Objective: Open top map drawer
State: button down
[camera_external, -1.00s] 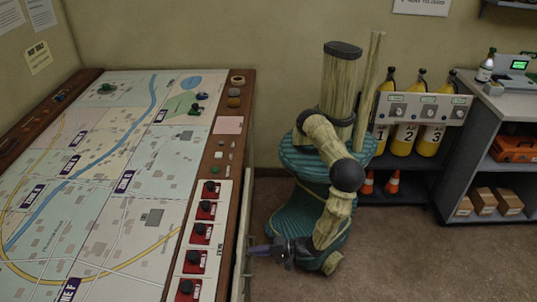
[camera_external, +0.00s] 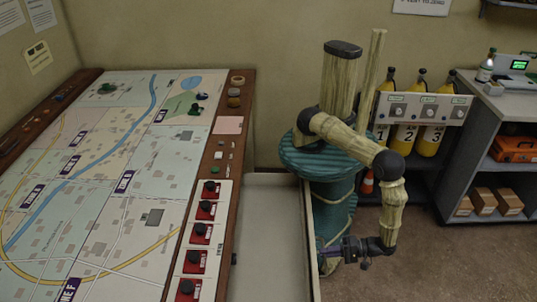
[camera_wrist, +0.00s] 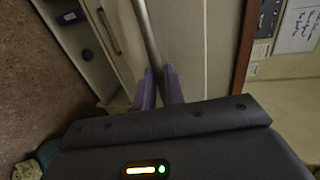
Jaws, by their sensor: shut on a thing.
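The top map drawer (camera_external: 268,230) stands pulled far out from the right side of the map table (camera_external: 120,190), its pale, empty-looking inside showing from above. My gripper (camera_external: 326,251) is at the outer face of the drawer front, low in the external view. In the wrist view my gripper's two purple fingers (camera_wrist: 159,86) are shut on the long grey bar handle (camera_wrist: 149,40), which runs up between them. The exact contact at the fingertips is partly hidden by the gripper body.
Red switch panels (camera_external: 200,233) line the table's right edge. Yellow cylinders (camera_external: 428,137) and a grey shelf unit (camera_external: 480,150) stand along the back and right. Brown floor (camera_external: 450,265) is clear to the right of my arm.

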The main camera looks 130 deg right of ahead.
jog(key=shift+f+v, duration=0.15)
jog(key=shift+v, duration=0.55)
jog(key=shift+f+v, duration=0.15)
jog(key=shift+v, duration=0.55)
jog(key=shift+s, duration=0.1)
jog(key=c, duration=1.5)
grip_release()
jog(key=shift+a, duration=0.1)
jog(key=b+v, duration=0.1)
jog(key=v, duration=1.6)
jog(key=shift+s+a+b, duration=0.1)
jog(key=shift+b, duration=0.2)
